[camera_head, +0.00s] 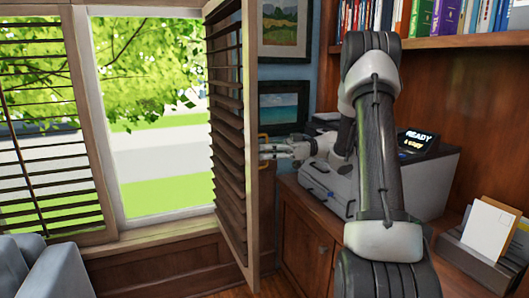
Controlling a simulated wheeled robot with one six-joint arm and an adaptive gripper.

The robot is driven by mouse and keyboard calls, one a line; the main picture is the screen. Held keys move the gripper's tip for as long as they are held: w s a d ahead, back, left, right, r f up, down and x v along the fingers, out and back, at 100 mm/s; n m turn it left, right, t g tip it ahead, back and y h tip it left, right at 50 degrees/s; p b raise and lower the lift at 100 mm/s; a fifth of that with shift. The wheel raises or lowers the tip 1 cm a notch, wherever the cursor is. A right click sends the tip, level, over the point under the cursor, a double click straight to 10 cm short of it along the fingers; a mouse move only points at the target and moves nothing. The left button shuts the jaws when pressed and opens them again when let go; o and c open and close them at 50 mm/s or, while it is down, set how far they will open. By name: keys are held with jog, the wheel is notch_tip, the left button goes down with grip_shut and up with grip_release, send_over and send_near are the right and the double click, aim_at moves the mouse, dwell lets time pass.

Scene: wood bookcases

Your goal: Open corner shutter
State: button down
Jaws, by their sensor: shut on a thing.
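The corner shutter (228,140) is a wooden louvred panel standing swung out from the window at an angle, near the middle of the view. A small yellowish handle (263,139) shows at its right edge. My gripper (264,150) reaches in from the right and is shut at that edge, on the handle. The fingertips are small and partly hidden by the panel edge. My arm crosses the right half of the view. The window (150,120) beside the shutter is uncovered, with grass and a tree outside.
Another louvred shutter (45,130) covers the left window. A grey armchair (45,268) is at bottom left. A wooden cabinet (303,240) with a printer (325,185) stands right of the shutter. Framed pictures (283,107) hang behind it. Bookshelves and a letter tray (475,262) are at right.

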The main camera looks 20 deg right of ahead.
jog(key=c, duration=1.8)
grip_release()
jog(key=shift+c, duration=0.2)
jog(key=r, duration=0.9)
jog(key=shift+s+r, duration=0.2)
jog(key=shift+r, duration=0.05)
jog(key=shift+w+r, duration=0.15)
jog(key=shift+w, duration=0.1)
jog(key=shift+s+r, duration=0.1)
jog(key=shift+r, duration=0.1)
jog(key=shift+f, duration=0.1)
